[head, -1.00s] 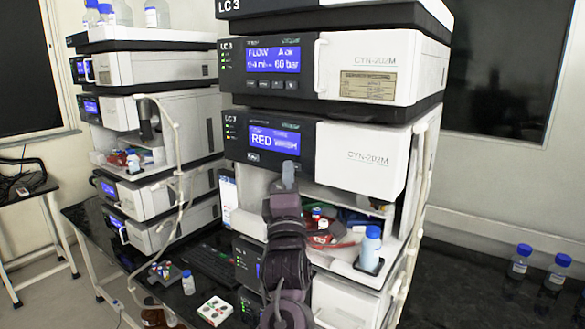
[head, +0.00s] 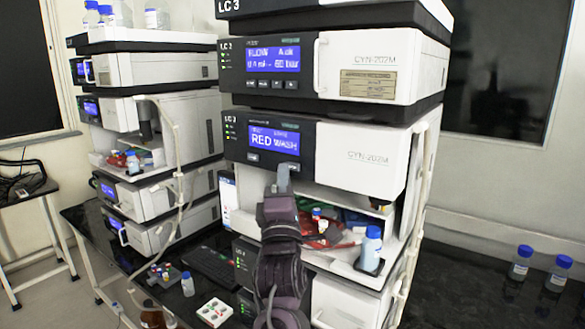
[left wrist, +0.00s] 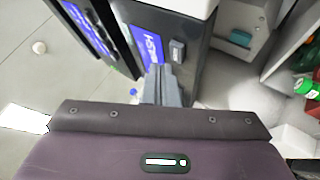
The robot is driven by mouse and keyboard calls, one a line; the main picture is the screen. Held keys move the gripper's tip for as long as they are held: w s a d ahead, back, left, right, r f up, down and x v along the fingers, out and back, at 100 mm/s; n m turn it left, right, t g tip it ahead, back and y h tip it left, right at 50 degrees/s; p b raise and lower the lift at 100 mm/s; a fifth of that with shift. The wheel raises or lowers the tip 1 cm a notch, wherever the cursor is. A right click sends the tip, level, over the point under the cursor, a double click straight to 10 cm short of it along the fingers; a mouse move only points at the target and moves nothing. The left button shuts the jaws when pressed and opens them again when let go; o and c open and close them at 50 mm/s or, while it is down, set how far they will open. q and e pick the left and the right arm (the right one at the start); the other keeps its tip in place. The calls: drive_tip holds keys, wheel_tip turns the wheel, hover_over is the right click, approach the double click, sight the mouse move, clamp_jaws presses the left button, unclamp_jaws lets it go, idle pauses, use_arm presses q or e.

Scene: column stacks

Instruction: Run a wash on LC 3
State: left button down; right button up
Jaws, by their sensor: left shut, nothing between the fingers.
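The LC 3 stack stands in the middle of the head view. Its lower CYN-202M module (head: 365,158) has a blue display (head: 274,141) that reads "RED WASH". A small button (head: 253,157) sits under the display's left end. In the left wrist view part of the display (left wrist: 148,42) shows, with a grey button (left wrist: 177,50) beside it. My right gripper is not in view.
The upper module's display (head: 272,60) shows flow and 60 bar. An open bay below holds a blue-capped bottle (head: 372,245) and several small items. Another stack (head: 155,68) stands left. Blue-capped bottles (head: 521,262) stand on the dark bench at right.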

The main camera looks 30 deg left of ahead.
use_arm(q)
drive_tip(key=shift+s+a+b, duration=0.2)
drive_tip(key=shift+s+b, duration=0.5)
drive_tip(key=shift+s, duration=1.8)
